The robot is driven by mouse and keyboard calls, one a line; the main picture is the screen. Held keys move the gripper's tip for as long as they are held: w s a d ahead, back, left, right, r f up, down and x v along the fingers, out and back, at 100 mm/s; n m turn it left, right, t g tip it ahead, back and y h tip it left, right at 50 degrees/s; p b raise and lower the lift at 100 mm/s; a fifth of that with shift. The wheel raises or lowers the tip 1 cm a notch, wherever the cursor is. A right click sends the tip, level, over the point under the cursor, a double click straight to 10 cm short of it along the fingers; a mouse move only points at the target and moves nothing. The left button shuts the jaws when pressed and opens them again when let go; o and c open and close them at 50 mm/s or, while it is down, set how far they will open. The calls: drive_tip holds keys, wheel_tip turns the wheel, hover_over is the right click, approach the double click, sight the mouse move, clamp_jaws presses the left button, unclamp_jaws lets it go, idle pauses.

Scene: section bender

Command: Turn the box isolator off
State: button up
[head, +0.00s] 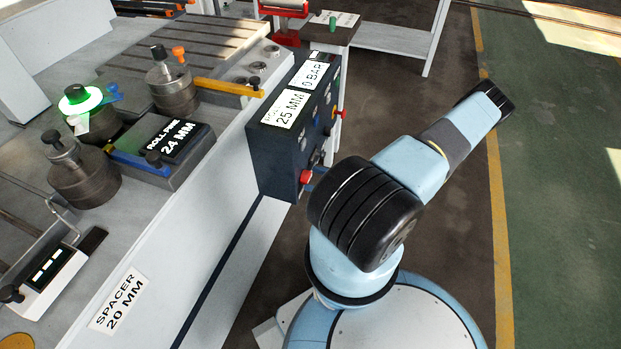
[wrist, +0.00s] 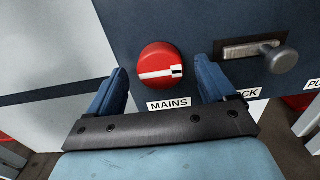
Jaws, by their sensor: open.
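A round red rotary switch (wrist: 160,66) with a white bar across it sits on the dark blue panel in the wrist view, above a MAINS label (wrist: 168,105). Its bar lies nearly level, with a small black-framed mark at the right end. My gripper (wrist: 162,68) is open, with one blue finger on each side of the switch. I cannot tell whether the fingers touch it. In the head view a red knob (head: 305,176) shows low on the dark control box (head: 271,150); I cannot tell if it is the same switch. My gripper is not visible there.
A metal knob handle (wrist: 281,60) in a slotted plate stands close right of the switch, by a partly hidden label. The machine bed (head: 205,200) with rollers lies left of the control box. Open floor (head: 560,150) lies to the right.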

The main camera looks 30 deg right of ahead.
drive_tip(key=shift+x, duration=1.1)
drive_tip(key=shift+c, duration=0.2)
drive_tip(key=c, duration=1)
